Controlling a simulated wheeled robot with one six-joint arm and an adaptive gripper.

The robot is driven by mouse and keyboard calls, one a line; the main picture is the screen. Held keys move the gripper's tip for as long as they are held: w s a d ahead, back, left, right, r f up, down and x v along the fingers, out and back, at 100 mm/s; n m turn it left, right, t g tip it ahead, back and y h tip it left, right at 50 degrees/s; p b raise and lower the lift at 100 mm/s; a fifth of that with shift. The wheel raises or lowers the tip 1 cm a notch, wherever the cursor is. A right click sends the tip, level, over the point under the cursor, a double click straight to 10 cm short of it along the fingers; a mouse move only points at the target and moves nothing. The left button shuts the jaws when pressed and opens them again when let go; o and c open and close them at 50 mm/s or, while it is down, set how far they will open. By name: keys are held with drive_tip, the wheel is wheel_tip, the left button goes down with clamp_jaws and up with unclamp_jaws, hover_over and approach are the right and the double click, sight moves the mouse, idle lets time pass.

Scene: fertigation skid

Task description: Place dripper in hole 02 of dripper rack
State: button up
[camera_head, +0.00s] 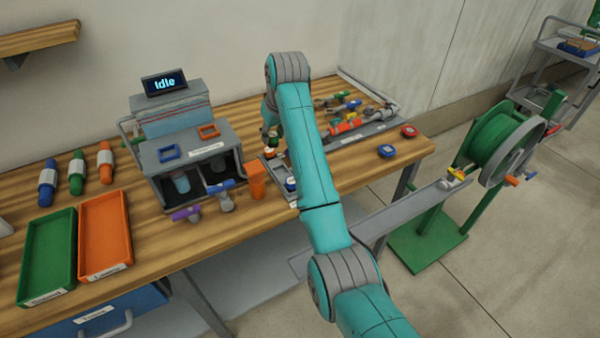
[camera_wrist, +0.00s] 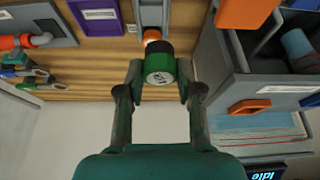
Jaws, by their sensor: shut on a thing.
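My gripper (camera_wrist: 158,82) is shut on a green dripper (camera_wrist: 160,66) with a dark band and a pale, marked end face, seen in the wrist view. An orange part shows just beyond the dripper, against a narrow grey piece (camera_wrist: 152,14) that looks like part of the dripper rack. I cannot tell whether they touch. In the head view my gripper (camera_head: 271,138) is mostly hidden behind my arm, above the grey rack (camera_head: 266,172). A blue-topped piece (camera_head: 291,184) sits at the rack's near end. The rack's holes and hole numbers cannot be made out.
A grey machine with an "Idle" screen (camera_head: 164,82) stands left of my gripper. An orange block (camera_head: 256,180) is close beside the rack. Green (camera_head: 46,258) and orange (camera_head: 105,236) trays lie at the left.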

drive_tip(key=shift+d+f, duration=0.3)
drive_tip(key=shift+d, duration=0.15)
drive_tip(key=shift+d+f+m, duration=0.2)
drive_tip(key=shift+f+m, duration=0.05)
drive_tip(key=shift+m, duration=0.05)
wheel_tip(320, 180, down, 5)
drive_tip(key=shift+d+r, duration=0.15)
drive_tip(key=shift+r, duration=0.05)
drive_tip(key=shift+f, duration=2.45)
drive_tip(key=o, duration=0.8)
drive_tip(key=shift+f, duration=0.1)
drive_tip(key=v, duration=1.2)
drive_tip(key=shift+s, duration=0.1)
